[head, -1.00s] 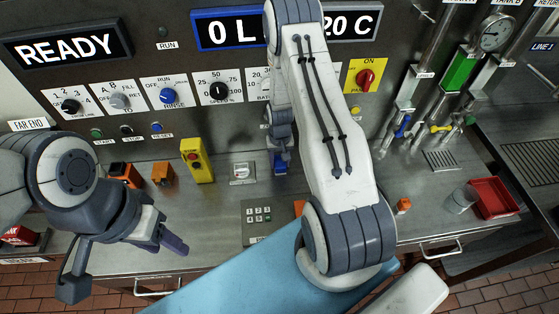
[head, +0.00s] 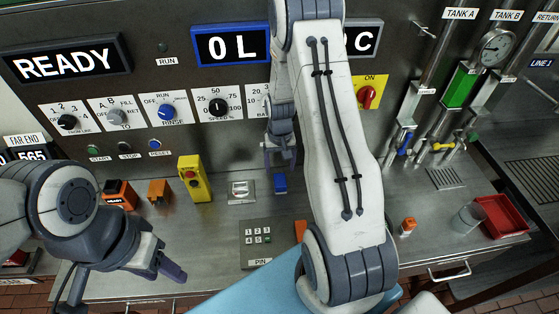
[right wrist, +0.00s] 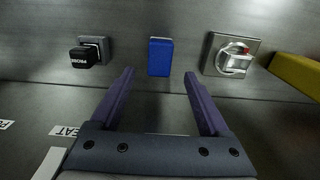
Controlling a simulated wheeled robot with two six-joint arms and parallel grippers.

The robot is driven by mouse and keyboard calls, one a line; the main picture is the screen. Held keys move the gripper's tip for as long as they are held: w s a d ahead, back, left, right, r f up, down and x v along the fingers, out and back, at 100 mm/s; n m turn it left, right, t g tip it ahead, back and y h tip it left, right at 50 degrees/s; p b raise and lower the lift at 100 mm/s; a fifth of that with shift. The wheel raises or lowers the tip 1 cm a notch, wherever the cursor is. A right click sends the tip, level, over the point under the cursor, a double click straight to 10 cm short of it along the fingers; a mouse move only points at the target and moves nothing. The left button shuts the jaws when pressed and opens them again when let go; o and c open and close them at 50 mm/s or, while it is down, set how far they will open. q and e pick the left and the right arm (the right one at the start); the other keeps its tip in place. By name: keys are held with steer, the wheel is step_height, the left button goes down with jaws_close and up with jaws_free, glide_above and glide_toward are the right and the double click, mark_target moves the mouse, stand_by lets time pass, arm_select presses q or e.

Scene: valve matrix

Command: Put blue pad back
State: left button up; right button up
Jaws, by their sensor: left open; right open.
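The blue pad (head: 280,183) is a small blue block on the steel counter, near the foot of the control panel. It also shows in the right wrist view (right wrist: 160,57), centred just beyond the open fingers. My right gripper (head: 281,158) is open and empty above the pad, close to the panel. In the right wrist view its two fingers (right wrist: 158,78) stand wide apart, with clear gaps on both sides of the pad. My left gripper (head: 170,266) is open and empty over the counter's front left part.
A PIN keypad (head: 259,241) lies in front. A black plug-like part (right wrist: 87,54) sits on the pad's other side. A red tray (head: 503,216) is far right.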

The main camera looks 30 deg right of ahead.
mark_target(280, 180)
steer(key=s+a+r+n, duration=0.3)
steer(key=a+r, duration=0.4)
steer(key=a, duration=0.2)
steer(key=s+a+r+n, duration=0.2)
steer(key=a+r+n, duration=0.1)
steer(key=a+r, duration=0.5)
steer(key=s+a+r+n, duration=0.1)
steer(key=s+a+n, duration=0.1)
steer(key=s, duration=0.4)
steer(key=s+a+r+n, duration=0.2)
steer(key=s+a, duration=0.2)
steer(key=s, duration=0.2)
steer(key=s+a+r+n+y, duration=0.1)
steer(key=s+a+n, duration=0.1)
steer(key=s, duration=0.4)
steer(key=shift+a+r+n+b, duration=0.3)
steer(key=shift+a+b, duration=0.1)
steer(key=shift+a, duration=0.45)
